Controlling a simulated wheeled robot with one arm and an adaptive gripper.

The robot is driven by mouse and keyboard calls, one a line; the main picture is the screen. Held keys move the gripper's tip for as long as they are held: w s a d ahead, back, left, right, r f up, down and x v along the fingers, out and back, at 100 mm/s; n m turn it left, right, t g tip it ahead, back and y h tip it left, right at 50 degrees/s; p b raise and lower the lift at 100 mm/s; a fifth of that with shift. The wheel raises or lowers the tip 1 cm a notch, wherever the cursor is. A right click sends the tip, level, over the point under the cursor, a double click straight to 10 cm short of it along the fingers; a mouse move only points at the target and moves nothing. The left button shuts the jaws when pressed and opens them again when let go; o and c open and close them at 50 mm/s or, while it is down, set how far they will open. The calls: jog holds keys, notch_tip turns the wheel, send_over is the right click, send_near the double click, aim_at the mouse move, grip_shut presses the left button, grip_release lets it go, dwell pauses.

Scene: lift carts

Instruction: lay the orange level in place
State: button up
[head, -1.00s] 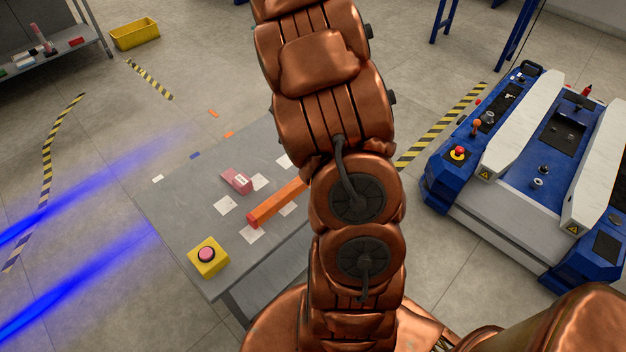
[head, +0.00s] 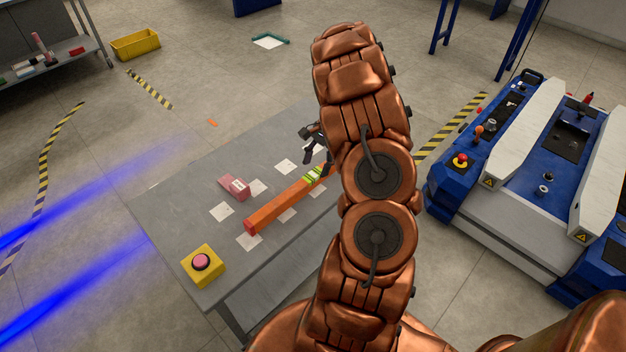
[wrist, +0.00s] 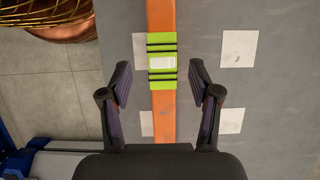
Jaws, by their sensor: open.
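The orange level (head: 275,208) lies on the grey table, with a red end toward the yellow button box and a green banded middle. That green part also shows in the wrist view (wrist: 162,62), where the level runs up the picture. My gripper (wrist: 160,68) is open, with one finger on each side of the level near the green part. The fingers appear apart from it; their height above the table is hard to tell. In the head view my gripper (head: 313,142) is partly hidden behind my arm, as is the level's far end.
The grey table (head: 180,215) carries white squares, a pink block (head: 234,187) and a yellow box with a pink button (head: 203,264). A blue lift cart (head: 545,165) stands at the right. A yellow bin (head: 136,44) sits on the floor at the back left.

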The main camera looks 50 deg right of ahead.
aim_at(314, 174)
jog(key=x, duration=0.4)
jog(key=shift+w+d+f, duration=0.1)
jog(key=shift+f, duration=0.35)
grip_shut()
